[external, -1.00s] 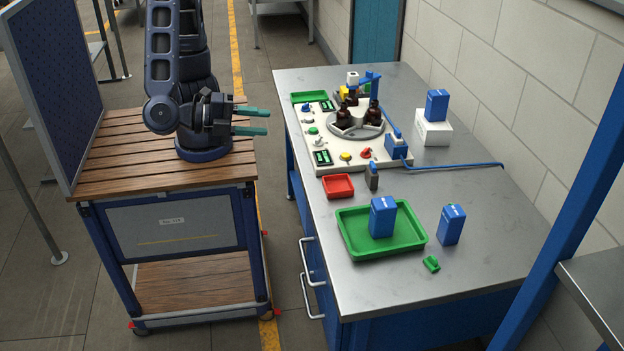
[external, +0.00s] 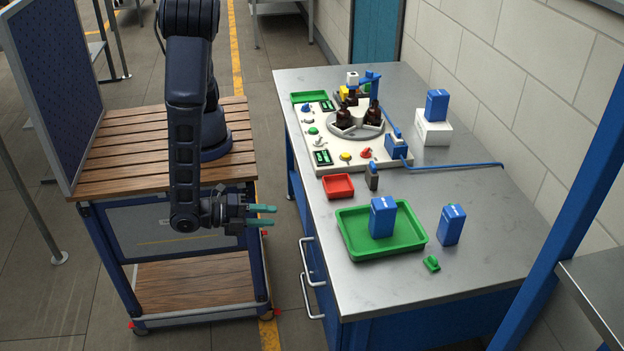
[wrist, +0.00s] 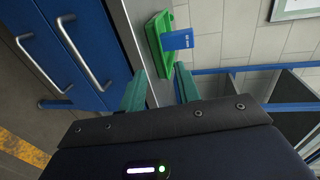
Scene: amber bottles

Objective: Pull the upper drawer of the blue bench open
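The blue bench (external: 405,318) stands right of my arm, with a grey metal top. Its upper drawer handle (external: 312,262) is a silver bar on the left side, above the lower handle (external: 310,297). In the wrist view, the upper handle (wrist: 84,54) lies nearer the tabletop edge than the lower handle (wrist: 46,66). The upper drawer (wrist: 92,25) is blue and looks closed. My gripper (external: 274,216) has teal fingers, is open and empty, and is apart from the handles, left of the bench. Its fingers (wrist: 160,87) also show in the wrist view.
On the bench stand a green tray (external: 352,246) with a blue box (external: 382,217), a red tray (external: 338,186) and a white device board (external: 335,160). A wooden-topped cart (external: 110,180) is beneath my arm. A floor gap separates cart and bench.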

